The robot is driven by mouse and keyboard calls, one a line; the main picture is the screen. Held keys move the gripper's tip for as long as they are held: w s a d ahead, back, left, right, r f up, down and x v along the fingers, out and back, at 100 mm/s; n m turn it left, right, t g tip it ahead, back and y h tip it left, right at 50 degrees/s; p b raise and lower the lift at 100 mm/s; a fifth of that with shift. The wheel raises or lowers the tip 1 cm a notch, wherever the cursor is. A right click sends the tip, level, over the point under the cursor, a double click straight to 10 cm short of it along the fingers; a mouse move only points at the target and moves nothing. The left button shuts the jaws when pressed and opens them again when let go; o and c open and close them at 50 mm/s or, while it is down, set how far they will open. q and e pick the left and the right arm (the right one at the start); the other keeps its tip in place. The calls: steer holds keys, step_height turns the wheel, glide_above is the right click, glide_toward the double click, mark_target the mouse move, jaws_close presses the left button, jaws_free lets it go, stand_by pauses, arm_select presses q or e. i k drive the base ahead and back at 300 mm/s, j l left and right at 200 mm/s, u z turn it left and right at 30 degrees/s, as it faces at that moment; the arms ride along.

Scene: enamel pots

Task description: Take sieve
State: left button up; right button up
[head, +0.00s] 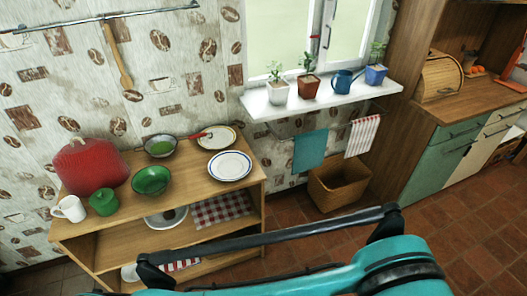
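The sieve (160,146) appears to be the round, dark-rimmed, bowl-shaped thing at the back of the wooden shelf unit's top, with green showing inside it. A red handle (196,136) extends from its right side towards a plate behind. Its mesh is too small to make out. A green bowl (151,181) stands just in front of it. Neither of my grippers is in view.
The shelf unit (205,190) also holds a red container (91,168), a white mug (69,208), a green pot (103,202) and plates (229,166). A wicker basket (338,184) stands to its right. Teal and black parts of mine fill the lower foreground.

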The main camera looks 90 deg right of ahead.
mark_target(161, 146)
steer(key=z, duration=2.8)
steer(key=i, duration=0.1)
steer(key=l, duration=0.05)
